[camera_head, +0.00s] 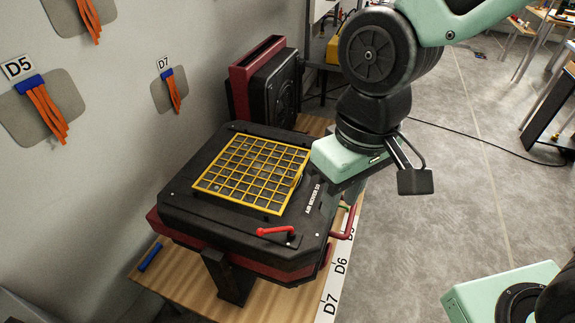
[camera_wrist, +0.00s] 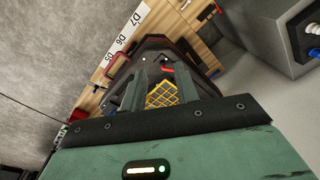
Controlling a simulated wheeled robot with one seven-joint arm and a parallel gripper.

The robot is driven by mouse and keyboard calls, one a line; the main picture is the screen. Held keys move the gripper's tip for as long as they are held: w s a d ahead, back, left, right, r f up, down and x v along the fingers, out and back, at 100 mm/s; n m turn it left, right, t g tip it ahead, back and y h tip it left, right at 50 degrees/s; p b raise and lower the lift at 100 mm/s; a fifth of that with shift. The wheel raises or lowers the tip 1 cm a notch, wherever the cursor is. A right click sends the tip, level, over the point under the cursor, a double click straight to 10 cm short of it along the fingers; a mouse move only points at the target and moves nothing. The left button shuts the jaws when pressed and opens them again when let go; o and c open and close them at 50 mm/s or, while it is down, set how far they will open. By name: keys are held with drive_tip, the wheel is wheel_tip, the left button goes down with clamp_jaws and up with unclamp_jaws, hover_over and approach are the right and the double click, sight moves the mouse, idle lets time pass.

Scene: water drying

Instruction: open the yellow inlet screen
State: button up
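The yellow inlet screen (camera_head: 252,174) is a square grid on top of the black air mover (camera_head: 180,205). It looks flat, lying in its opening; whether its right edge is raised at all I cannot tell. My gripper (camera_head: 335,172) is at the screen's right side, and its teal body hides its fingertips in the head view. I see nothing held; contact with the screen's edge is unclear.
A red lever (camera_head: 275,231) sits on the machine's front top edge. A second red-and-black machine (camera_head: 268,85) stands behind on the wooden surface (camera_head: 195,288). The wall (camera_head: 130,130) is close on the left. Open grey floor (camera_head: 440,200) lies to the right.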

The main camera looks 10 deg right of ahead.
drive_tip(key=w+r+m+p, duration=0.15)
drive_tip(key=w+m, duration=0.35)
drive_tip(key=w, duration=0.6)
drive_tip(key=m+t+y+p, duration=0.1)
drive_tip(key=m+p, duration=0.1)
drive_tip(key=m, duration=0.4)
approach(299, 171)
drive_tip(key=p+x, duration=0.3)
drive_tip(key=x, duration=0.4)
drive_tip(key=shift+f, duration=0.3)
drive_tip(key=shift+r, duration=0.1)
clamp_jaws()
